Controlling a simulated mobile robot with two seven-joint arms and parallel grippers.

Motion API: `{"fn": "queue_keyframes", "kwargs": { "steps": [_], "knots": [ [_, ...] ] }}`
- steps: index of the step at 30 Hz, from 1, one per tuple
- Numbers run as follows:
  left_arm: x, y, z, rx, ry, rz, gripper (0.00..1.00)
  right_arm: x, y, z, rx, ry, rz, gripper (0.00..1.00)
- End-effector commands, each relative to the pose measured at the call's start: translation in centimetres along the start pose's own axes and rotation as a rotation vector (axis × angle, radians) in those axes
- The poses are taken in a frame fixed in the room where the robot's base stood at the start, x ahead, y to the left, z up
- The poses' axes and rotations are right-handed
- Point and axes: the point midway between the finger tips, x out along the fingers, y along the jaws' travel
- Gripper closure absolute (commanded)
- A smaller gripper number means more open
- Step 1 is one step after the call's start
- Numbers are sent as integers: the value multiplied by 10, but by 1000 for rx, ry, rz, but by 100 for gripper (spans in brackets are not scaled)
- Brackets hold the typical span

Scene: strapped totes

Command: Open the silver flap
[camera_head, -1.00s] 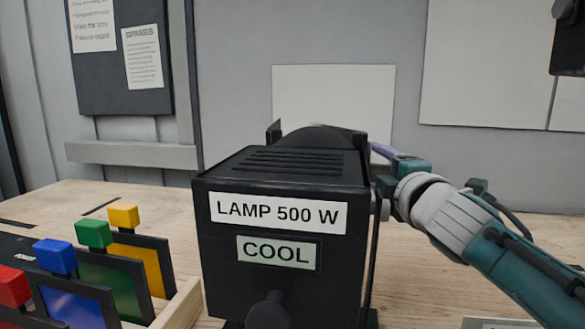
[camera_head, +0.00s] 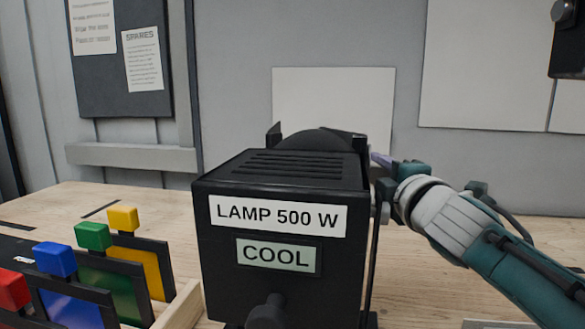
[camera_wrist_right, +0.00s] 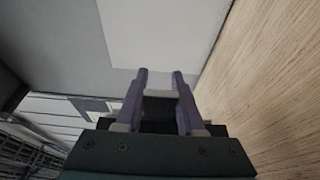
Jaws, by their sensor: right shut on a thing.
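A black lamp housing (camera_head: 230,280) stands in the middle of the head view, labelled "LAMP 500 W" and "COOL". Dark flaps (camera_head: 359,141) show at its far end; no surface there is clearly silver. My right gripper (camera_head: 381,160) is beside the far right edge of the housing, its fingertips partly hidden behind it. In the right wrist view, the purple fingers of my right gripper (camera_wrist_right: 161,74) stand apart with a pale grey piece (camera_wrist_right: 160,94) between them. I cannot tell whether that piece is the silver flap. My left gripper is out of view.
Frames with red, blue (camera_head: 54,259), green (camera_head: 93,236) and yellow (camera_head: 122,217) blocks on top stand at the left, beside a wooden strip (camera_head: 178,307). The wooden bench (camera_head: 420,290) is mostly clear at the right. A grey wall (camera_head: 235,90) rises behind.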

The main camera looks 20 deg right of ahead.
Motion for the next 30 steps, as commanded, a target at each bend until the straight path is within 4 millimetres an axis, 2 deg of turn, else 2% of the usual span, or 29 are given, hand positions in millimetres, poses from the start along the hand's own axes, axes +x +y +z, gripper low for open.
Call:
{"fn": "queue_keyframes", "kwargs": {
  "steps": [24,30],
  "knots": [
    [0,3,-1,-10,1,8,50,0,0,0,1,0,1,100],
    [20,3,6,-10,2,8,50,-2,-4,-2,5,-83,6,100]
  ]
}}
